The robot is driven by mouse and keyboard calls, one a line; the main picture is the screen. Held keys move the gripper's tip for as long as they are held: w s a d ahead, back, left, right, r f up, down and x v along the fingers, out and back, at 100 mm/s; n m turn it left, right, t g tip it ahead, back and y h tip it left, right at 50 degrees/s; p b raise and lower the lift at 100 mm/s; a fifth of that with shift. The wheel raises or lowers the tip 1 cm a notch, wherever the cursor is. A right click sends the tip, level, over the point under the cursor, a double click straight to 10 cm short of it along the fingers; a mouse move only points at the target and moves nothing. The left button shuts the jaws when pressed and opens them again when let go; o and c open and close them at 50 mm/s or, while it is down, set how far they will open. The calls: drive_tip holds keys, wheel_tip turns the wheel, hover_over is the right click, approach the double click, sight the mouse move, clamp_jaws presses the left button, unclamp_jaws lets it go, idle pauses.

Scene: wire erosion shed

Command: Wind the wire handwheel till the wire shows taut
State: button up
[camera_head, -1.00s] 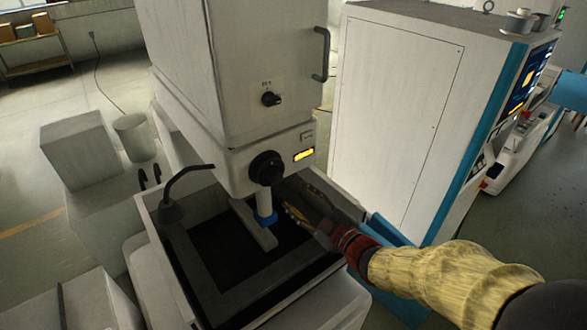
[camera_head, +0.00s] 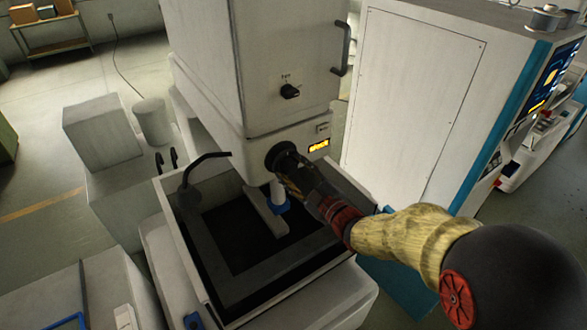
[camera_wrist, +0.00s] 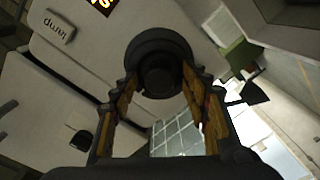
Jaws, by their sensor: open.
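The black handwheel (camera_head: 279,155) sits on the front of the white machine head, partly hidden by my gripper in the head view. In the wrist view the handwheel (camera_wrist: 160,66) is straight ahead, its round hub between and beyond my fingers. My gripper (camera_head: 291,176) is at the wheel, coming from the lower right. In the wrist view my gripper (camera_wrist: 160,92) is open, one finger on each side of the hub; I cannot tell whether they touch it. A small lit amber display (camera_head: 319,146) is right of the wheel; its text is too small to read.
Below the wheel is a dark open tank (camera_head: 222,284) with a blue-tipped nozzle (camera_head: 277,195). A bent black lamp arm (camera_head: 204,160) stands at its left. A black knob (camera_head: 290,91) is above the wheel. A white cabinet (camera_head: 411,100) stands to the right.

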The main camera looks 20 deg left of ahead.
drive_tip(key=c, duration=0.3)
drive_tip(key=c, duration=0.8)
drive_tip(key=shift+c, duration=0.3)
drive_tip(key=shift+f+b, duration=0.1)
drive_tip(key=shift+b, duration=0.25)
drive_tip(key=m+b, duration=0.2)
drive_tip(key=shift+f+m+b, duration=0.1)
drive_tip(key=shift+m+b, duration=0.25)
drive_tip(key=shift+m, duration=0.05)
drive_tip(key=shift+d+m+b, duration=0.1)
drive_tip(key=shift+m+b, duration=1.25)
drive_tip(key=shift+m, duration=0.95)
drive_tip(key=o, duration=1.2)
drive_tip(key=shift+w+r, duration=0.1)
drive_tip(key=shift+r, duration=0.1)
drive_tip(key=shift+c, duration=0.2)
